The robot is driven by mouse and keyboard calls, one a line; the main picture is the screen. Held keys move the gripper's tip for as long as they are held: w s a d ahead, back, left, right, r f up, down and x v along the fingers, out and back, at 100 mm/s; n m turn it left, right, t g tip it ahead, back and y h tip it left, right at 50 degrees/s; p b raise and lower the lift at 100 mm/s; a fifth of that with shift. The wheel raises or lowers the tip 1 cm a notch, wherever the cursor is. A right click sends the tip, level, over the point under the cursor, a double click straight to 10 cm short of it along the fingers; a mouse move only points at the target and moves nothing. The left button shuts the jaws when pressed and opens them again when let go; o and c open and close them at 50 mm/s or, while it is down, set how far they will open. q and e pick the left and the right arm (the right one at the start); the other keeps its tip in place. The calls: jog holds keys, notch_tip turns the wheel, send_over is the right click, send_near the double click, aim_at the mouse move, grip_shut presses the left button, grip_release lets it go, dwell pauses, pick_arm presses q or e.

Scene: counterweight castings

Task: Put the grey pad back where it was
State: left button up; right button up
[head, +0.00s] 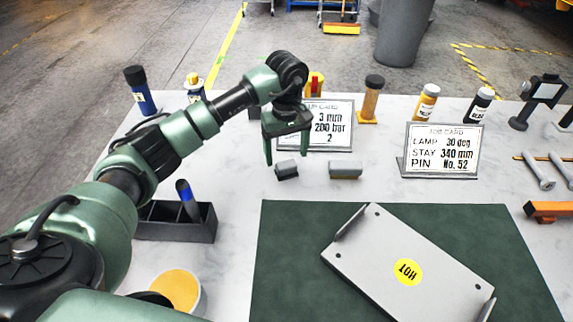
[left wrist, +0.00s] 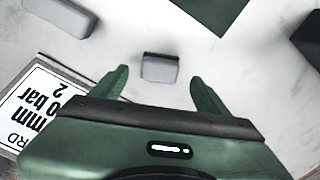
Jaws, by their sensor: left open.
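Two small grey blocks lie on the white table behind the green mat, and I cannot tell which is the task's grey pad. My left gripper (head: 286,159) is open and points down over the left block. In the left wrist view the left block (left wrist: 160,69) shows between and just beyond the open fingertips (left wrist: 160,77), with nothing held. The right block (left wrist: 62,15) is at that view's upper left. My right gripper is not in view.
A card on a stand (head: 330,128) is close behind the gripper; a job card (head: 443,150) stands further right. A grey plate marked HOT (head: 380,245) lies on the green mat (head: 285,260). A dark divided bin (head: 160,229) and a yellow-filled cup (head: 198,305) are left.

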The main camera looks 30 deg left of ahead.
aim_at(286, 165)
pick_arm(q)
notch_tip(286, 165, up, 7)
jog(key=b, duration=0.1)
jog(key=shift+s, duration=0.1)
dwell(0.6)
